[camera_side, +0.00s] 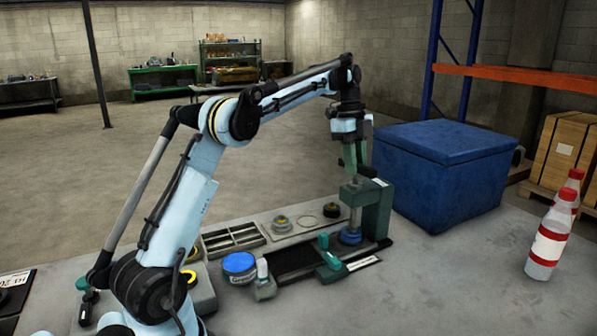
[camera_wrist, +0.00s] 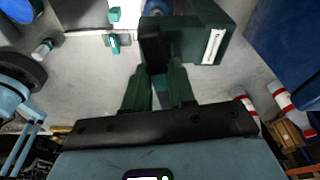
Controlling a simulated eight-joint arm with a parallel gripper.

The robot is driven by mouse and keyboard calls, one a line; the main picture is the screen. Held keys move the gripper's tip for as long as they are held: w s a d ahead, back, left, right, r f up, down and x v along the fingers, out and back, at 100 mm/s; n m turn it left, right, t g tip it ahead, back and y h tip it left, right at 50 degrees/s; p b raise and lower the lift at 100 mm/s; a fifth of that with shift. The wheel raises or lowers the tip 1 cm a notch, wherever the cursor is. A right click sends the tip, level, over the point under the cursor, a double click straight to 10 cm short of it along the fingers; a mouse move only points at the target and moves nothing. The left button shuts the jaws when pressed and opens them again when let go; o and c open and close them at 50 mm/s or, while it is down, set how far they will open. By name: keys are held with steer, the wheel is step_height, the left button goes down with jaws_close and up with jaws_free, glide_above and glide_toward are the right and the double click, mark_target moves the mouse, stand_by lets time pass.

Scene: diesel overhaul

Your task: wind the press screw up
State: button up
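The press (camera_side: 376,208) is a dark green frame standing on the bench. A grey part that looks like its screw (camera_side: 364,172) rises from its top, and a blue round piece (camera_side: 350,236) sits at its foot. My gripper (camera_side: 354,172) points down directly over the press head, its green fingers at the screw's top. In the wrist view the two fingertips (camera_wrist: 162,68) are close together beside a black block (camera_wrist: 154,46) at the green press head (camera_wrist: 203,36). I cannot tell whether they touch or grip the screw; the contact is hidden.
A large blue chest (camera_side: 440,175) stands close behind on the right. Red-capped bottles (camera_side: 549,245) stand at the right.

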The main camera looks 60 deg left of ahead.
jaws_close()
steer(key=n, duration=0.4)
steer(key=shift+s+t, duration=0.1)
steer(key=shift+t, duration=0.3)
steer(key=shift+n+y, duration=0.3)
steer(key=shift+n, duration=0.4)
steer(key=shift+s+d+r+n, duration=0.1)
steer(key=shift+n, duration=0.8)
steer(key=n+y, duration=0.1)
steer(key=n, duration=0.2)
steer(key=shift+r+n+t, duration=0.1)
steer(key=shift+n+t, duration=0.3)
